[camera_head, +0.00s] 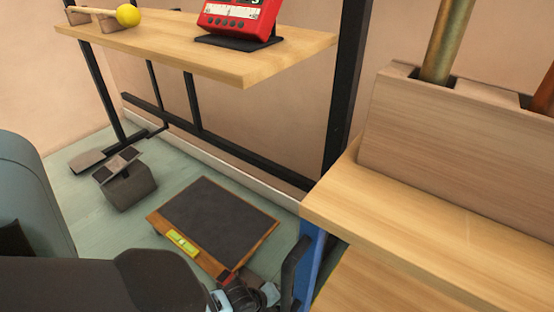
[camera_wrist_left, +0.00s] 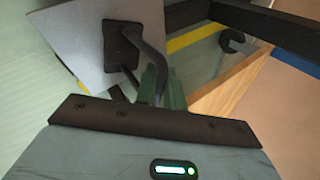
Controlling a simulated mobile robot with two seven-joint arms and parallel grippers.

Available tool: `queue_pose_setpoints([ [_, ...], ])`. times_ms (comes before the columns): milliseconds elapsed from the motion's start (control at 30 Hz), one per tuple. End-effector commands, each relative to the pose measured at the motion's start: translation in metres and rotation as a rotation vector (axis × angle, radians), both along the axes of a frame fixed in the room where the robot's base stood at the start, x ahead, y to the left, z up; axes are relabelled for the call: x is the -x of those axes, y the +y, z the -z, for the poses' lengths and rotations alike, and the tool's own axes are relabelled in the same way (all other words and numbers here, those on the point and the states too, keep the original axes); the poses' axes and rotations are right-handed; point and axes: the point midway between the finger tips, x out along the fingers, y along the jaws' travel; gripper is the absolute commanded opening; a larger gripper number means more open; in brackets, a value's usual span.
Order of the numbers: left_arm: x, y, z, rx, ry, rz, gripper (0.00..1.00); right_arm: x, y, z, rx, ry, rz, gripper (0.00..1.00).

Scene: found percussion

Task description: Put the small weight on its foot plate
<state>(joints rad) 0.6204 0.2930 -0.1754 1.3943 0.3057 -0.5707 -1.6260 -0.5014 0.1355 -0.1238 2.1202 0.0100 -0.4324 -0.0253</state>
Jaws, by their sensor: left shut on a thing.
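My left gripper (camera_head: 258,294) is low at the bottom of the head view, beside the right front corner of a dark-topped wooden platform. In the left wrist view its fingers (camera_wrist_left: 160,88) are shut on the dark bent handle (camera_wrist_left: 150,50) of a grey weight (camera_wrist_left: 75,35) with a black pad. The weight looks tilted; its underside and any contact below are hidden. In the head view, a grey block (camera_head: 130,187) with a dark-padded top stands on the floor at left. A flat grey foot plate (camera_head: 88,160) lies beside it under the rack. My right gripper is not seen.
A wooden shelf (camera_head: 200,52) on a black frame carries a red device (camera_head: 238,18) and a yellow-headed mallet (camera_head: 128,15). The platform (camera_head: 218,215) has a yellow level (camera_head: 182,243). A wooden bench (camera_head: 420,232) stands close at right. Green floor lies between.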

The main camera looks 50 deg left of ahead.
Motion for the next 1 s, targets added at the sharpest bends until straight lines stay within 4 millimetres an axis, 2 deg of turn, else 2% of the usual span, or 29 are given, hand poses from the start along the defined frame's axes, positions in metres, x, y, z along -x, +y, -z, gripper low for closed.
queue_pose_setpoints([
  [200, -0.001, 0.000, 0.002, -0.001, -0.003, 0.000, 0.00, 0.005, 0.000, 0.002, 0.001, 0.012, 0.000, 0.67],
  [233, 0.000, 0.000, 0.003, -0.001, 0.000, 0.001, 0.12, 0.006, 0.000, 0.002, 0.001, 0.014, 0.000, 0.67],
  [400, 0.000, 0.000, 0.002, 0.000, 0.000, 0.000, 0.32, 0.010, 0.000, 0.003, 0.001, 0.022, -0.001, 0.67],
  [767, 0.000, 0.000, -0.003, 0.001, -0.001, -0.001, 0.32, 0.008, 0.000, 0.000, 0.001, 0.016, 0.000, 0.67],
  [867, 0.006, 0.001, -0.013, -0.002, -0.002, 0.002, 0.32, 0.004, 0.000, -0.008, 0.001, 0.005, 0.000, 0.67],
  [1000, 0.020, 0.004, -0.036, -0.004, -0.004, 0.003, 0.32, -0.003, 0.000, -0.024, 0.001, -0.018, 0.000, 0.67],
])
